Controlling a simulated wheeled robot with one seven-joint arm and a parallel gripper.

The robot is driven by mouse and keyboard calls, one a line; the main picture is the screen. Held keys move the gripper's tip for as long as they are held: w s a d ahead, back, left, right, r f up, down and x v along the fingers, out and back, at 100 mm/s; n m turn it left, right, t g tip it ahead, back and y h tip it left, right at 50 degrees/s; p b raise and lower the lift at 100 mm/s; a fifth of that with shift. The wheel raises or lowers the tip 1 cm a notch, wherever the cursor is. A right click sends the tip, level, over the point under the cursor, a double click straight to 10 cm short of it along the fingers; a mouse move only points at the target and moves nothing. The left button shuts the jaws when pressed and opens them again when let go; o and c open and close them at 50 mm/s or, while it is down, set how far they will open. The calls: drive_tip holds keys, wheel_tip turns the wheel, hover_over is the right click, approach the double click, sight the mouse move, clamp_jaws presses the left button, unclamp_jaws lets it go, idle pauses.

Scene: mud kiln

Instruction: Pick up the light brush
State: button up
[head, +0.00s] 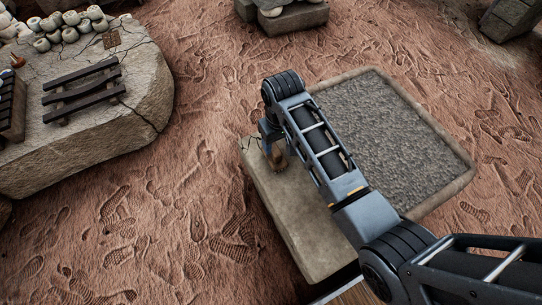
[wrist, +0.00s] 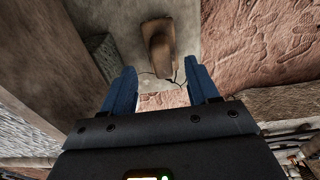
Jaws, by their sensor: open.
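A tan-brown object that looks like the light brush (head: 277,157) rests on the stone block (head: 305,235) in the head view, partly hidden by my arm. In the wrist view the brush (wrist: 158,45) shows as a worn brown shape with a darker, narrower end, just beyond my fingertips. My gripper (head: 268,140) is close to the brush in the head view. In the wrist view my gripper (wrist: 162,74) has its two blue fingers apart, with nothing between them. The fine detail of the brush is too small to tell.
A shallow stone-rimmed bed of grey gravel (head: 375,120) adjoins the block. A large cracked stone slab (head: 110,130) at left bears dark wooden slats (head: 82,88) and several pale round pots (head: 70,33). Footprinted reddish ground (head: 180,225) lies open between slab and block.

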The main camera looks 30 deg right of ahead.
sight(275, 148)
drive_tip(key=shift+w+a+r+g+b, duration=0.1)
drive_tip(key=shift+w+g+b, duration=0.05)
drive_tip(key=shift+w, duration=0.4)
drive_tip(key=shift+w+a+g+b, duration=0.1)
drive_tip(key=shift+w+g+b, duration=0.05)
drive_tip(key=shift+w, duration=0.35)
drive_tip(key=shift+f, duration=0.25)
drive_tip(key=shift+s+d+f+b, duration=0.15)
drive_tip(key=shift+f+b, duration=0.7)
drive_tip(key=shift+f, duration=0.9)
drive_tip(key=shift+d+f+b, duration=0.1)
drive_tip(key=shift+f+b, duration=0.75)
drive_tip(key=shift+f, duration=0.85)
drive_tip(key=shift+c, duration=0.2)
clamp_jaws()
